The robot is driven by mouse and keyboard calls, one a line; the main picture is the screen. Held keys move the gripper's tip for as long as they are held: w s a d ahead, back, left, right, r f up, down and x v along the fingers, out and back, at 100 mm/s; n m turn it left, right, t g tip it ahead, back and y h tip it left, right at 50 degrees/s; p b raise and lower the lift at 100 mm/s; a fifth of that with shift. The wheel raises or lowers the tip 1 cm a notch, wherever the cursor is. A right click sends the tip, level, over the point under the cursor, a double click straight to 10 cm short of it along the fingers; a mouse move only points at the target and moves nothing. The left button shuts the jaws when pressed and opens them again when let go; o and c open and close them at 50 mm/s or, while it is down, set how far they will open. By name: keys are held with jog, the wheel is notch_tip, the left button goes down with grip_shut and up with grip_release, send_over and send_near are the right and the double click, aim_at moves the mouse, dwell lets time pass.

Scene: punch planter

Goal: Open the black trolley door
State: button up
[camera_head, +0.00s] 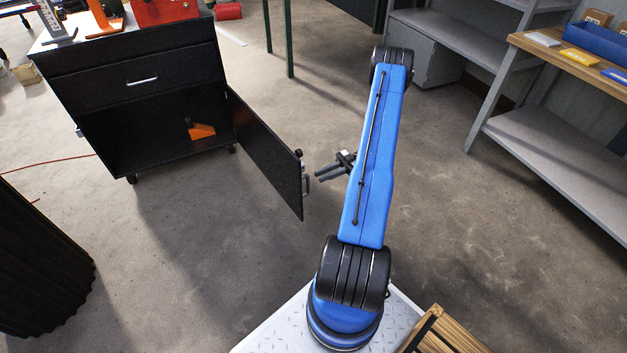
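The black trolley (125,90) stands at the upper left, with a closed drawer above an open compartment. Its black door (268,150) is swung wide open on the right side, reaching toward me. A small handle (306,186) shows at the door's free edge. My gripper (318,175) is just right of that edge, with its fingers pointing left toward the handle. The two fingers look apart with nothing between them, and a small gap seems to separate them from the handle. An orange object (200,131) lies inside the compartment.
A dark ribbed container (40,262) stands at the lower left. Grey shelving (550,150) and a wooden worktop (570,60) with bins are on the right. A wooden crate (440,335) is beside my base. The concrete floor (200,250) between trolley and base is clear.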

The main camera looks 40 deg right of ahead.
jog(key=v, duration=0.9)
jog(key=shift+d, duration=0.2)
jog(key=shift+s, duration=0.1)
